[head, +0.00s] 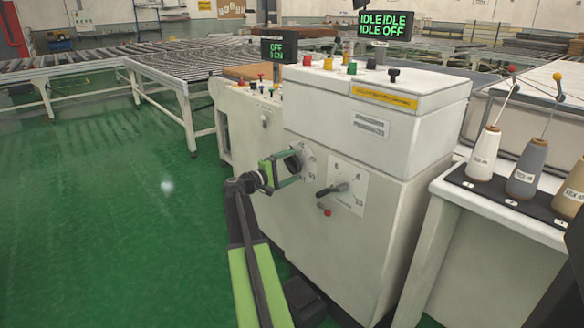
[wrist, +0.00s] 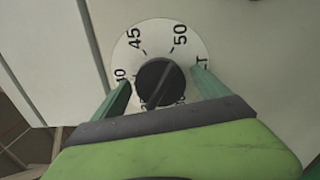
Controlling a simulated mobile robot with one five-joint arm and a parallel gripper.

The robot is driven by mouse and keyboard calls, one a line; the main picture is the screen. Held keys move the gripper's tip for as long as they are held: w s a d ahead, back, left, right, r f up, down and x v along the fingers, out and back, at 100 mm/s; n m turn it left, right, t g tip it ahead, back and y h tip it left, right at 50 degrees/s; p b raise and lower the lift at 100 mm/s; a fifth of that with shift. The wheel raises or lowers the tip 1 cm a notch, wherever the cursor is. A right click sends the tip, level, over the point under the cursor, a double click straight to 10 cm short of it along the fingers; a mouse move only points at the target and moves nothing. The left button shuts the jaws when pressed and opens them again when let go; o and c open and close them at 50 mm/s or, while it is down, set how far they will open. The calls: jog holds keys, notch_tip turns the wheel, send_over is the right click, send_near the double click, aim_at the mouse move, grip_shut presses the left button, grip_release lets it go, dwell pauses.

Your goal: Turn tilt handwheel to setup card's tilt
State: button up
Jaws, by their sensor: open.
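The tilt handwheel (head: 293,163) appears as a dark round knob on the pale machine's front. In the wrist view the black knob (wrist: 160,80) sits on a round white dial (wrist: 137,40) marked 45 and 50, with another number partly hidden at left. A raised bar crosses the knob at a slant; which end points is unclear. My gripper (head: 281,172) is open at the knob. In the wrist view its green fingers (wrist: 162,91) stand either side of the knob, with gaps visible. The lower dial is hidden by my gripper. No setup card is readable.
Right of the handwheel is a white plate with a dark lever (head: 331,190), with a small red knob (head: 324,210) below. Displays (head: 388,23) reading IDLE and OFF stand above. Thread cones (head: 485,153) stand on a table at right. Open green floor (head: 110,230) lies left.

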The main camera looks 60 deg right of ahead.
jog(key=v, duration=1.5)
jog(key=shift+a, duration=0.35)
jog(key=shift+w, duration=0.2)
